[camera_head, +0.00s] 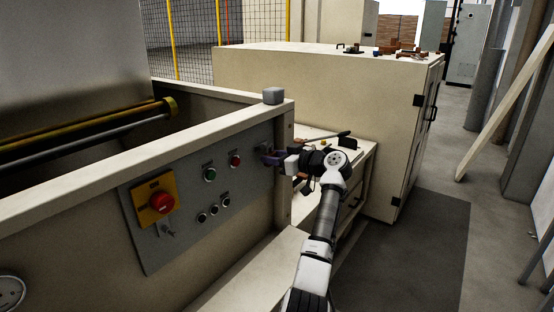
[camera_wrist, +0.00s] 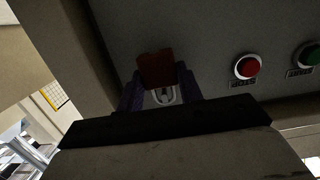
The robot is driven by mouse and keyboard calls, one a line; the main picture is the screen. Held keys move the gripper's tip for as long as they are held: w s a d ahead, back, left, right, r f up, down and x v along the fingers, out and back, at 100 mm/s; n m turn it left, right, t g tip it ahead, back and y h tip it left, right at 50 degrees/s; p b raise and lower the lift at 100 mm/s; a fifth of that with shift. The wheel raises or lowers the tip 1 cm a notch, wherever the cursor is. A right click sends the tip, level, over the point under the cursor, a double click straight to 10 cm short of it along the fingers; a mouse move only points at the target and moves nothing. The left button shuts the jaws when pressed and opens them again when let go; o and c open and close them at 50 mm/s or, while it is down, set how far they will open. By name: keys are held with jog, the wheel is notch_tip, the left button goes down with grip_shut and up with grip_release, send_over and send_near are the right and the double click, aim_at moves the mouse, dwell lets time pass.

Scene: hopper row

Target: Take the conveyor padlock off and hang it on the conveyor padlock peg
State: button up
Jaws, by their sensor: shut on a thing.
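My gripper (camera_head: 271,156) is at the right end of the grey control panel (camera_head: 185,245), beside the red button. In the wrist view its two dark purple fingers (camera_wrist: 160,88) are shut on a padlock. The padlock has a dark red body (camera_wrist: 156,68) and a pale shackle (camera_wrist: 164,96), which points toward the gripper's palm. The padlock's body sits close to the panel face; I cannot tell whether it touches it or hangs on anything there. In the head view the padlock is not clearly visible.
The panel carries a red button (camera_head: 235,161), a green button (camera_head: 210,174), several small switches and a red emergency stop (camera_head: 161,202) on a yellow plate. A grey block (camera_head: 273,96) sits on the frame's corner. A low bench (camera_head: 345,146) with tools and a large beige cabinet (camera_head: 300,85) stand behind.

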jog(key=shift+w+a, duration=0.2)
jog(key=shift+a, duration=0.05)
jog(key=shift+f, duration=0.2)
jog(key=shift+f+b, duration=0.2)
jog(key=shift+b, duration=0.25)
jog(key=shift+r, duration=0.1)
dwell(0.6)
jog(key=o, duration=1.1)
jog(key=b+v, duration=0.3)
jog(key=v, duration=1)
jog(key=shift+s+d+b, duration=0.25)
jog(key=shift+d+b, duration=0.1)
